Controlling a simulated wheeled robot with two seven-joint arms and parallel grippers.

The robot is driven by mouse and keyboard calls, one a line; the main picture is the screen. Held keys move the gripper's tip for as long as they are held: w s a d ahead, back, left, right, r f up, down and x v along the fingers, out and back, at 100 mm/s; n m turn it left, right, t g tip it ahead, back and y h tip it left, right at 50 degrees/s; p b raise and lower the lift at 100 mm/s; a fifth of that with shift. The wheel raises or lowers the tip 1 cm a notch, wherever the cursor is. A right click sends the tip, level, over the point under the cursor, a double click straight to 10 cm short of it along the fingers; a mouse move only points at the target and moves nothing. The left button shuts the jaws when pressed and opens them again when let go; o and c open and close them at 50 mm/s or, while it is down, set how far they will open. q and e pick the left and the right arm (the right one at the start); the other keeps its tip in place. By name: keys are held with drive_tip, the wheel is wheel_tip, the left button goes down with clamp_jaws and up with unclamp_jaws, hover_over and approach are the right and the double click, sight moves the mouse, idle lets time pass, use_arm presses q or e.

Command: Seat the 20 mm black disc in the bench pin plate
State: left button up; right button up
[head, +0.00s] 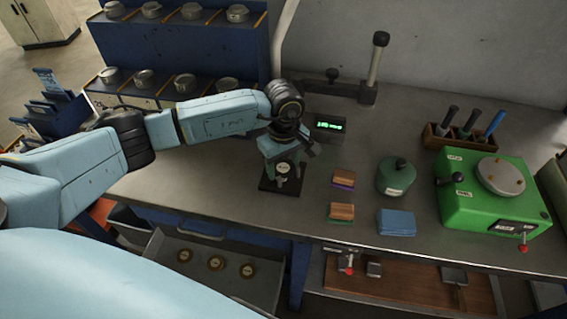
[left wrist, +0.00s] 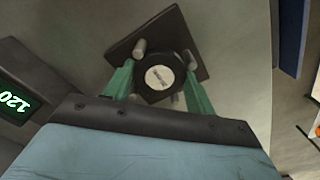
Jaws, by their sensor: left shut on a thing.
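The black disc (left wrist: 162,86), with a pale round label at its centre, is between the green fingers of my left gripper (head: 284,168), which is shut on it. The dark square pin plate (head: 268,187) lies on the bench directly under that gripper. In the left wrist view the pin plate (left wrist: 196,40) is behind the disc, with grey pins close around the disc's edge. I cannot tell whether the disc rests on the plate or is held just above it. My right gripper is not in view.
A small green-lit display (head: 329,125) stands just behind the plate. To the right are brush-like wooden blocks (head: 342,211), a green round pot (head: 396,178), a blue cloth stack (head: 396,222) and a green machine (head: 480,205). A blue rack (head: 185,50) stands behind left.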

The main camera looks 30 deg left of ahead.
sight(283, 168)
use_arm(q)
drive_tip(key=shift+f, duration=0.2)
drive_tip(key=o, duration=1)
drive_tip(key=shift+r+p, duration=2.95)
drive_tip(key=shift+r, duration=2.5)
